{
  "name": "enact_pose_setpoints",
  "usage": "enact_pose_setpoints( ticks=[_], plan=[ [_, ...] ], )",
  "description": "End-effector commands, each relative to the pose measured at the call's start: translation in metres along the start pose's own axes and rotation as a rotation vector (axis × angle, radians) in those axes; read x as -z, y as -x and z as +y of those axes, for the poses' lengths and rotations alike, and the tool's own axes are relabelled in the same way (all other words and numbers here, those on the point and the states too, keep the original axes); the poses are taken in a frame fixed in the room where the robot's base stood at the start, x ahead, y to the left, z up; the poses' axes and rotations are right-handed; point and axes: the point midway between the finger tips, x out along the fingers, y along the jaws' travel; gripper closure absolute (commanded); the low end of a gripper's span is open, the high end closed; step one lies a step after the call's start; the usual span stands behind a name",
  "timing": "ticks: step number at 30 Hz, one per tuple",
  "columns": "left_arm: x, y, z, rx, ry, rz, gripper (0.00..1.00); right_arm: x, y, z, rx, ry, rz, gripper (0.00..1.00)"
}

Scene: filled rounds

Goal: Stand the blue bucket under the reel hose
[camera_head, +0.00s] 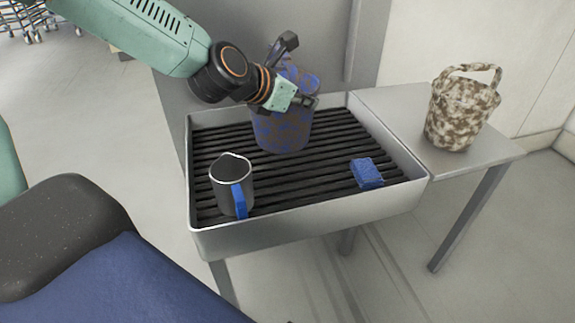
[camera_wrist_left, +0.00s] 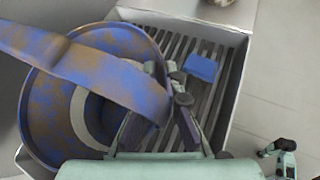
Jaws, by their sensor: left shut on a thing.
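The blue bucket (camera_head: 283,130), blotched with brown, is upright at the back of the slatted tray; I cannot tell whether it touches the slats. It also shows from above in the left wrist view (camera_wrist_left: 40,115), where its inside looks empty. My left gripper (camera_head: 303,101) is shut on the bucket's handle, a broad band (camera_wrist_left: 95,72) in the left wrist view. A dark, bent spout-like piece (camera_head: 284,46) shows just above the bucket, partly behind my arm; it may be the reel hose's end. The reel itself is not clearly seen.
A metal mug with a blue handle (camera_head: 230,180) stands front left on the tray (camera_head: 310,226). A blue sponge (camera_head: 367,173) lies front right. A brown-and-cream bucket (camera_head: 461,112) stands on the side table (camera_head: 400,100). Slats between mug and sponge are clear.

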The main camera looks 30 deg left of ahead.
Motion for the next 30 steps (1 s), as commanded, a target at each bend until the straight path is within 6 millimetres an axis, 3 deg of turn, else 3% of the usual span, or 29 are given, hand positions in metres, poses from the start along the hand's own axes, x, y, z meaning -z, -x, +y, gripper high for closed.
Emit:
enact_pose_setpoints(
  ticks=[6, 14, 21, 30],
  plan=[
    [0.036, -0.023, -0.004, 0.001, -0.001, 0.003, 1.0, 0.0, -0.025, 0.0, 0.0, 0.0, 0.0, 0.6],
    [0.052, -0.034, -0.005, 0.001, -0.002, 0.001, 1.0, 0.0, -0.033, 0.0, 0.0, 0.0, 0.0, 0.6],
    [0.078, -0.05, -0.007, 0.0, 0.0, 0.002, 1.0, 0.0, -0.05, 0.0, 0.0, 0.0, 0.0, 0.6],
    [0.079, -0.051, -0.008, 0.001, -0.001, 0.0, 1.0, 0.0, -0.049, 0.0, 0.0, 0.0, 0.0, 0.6]
  ],
)
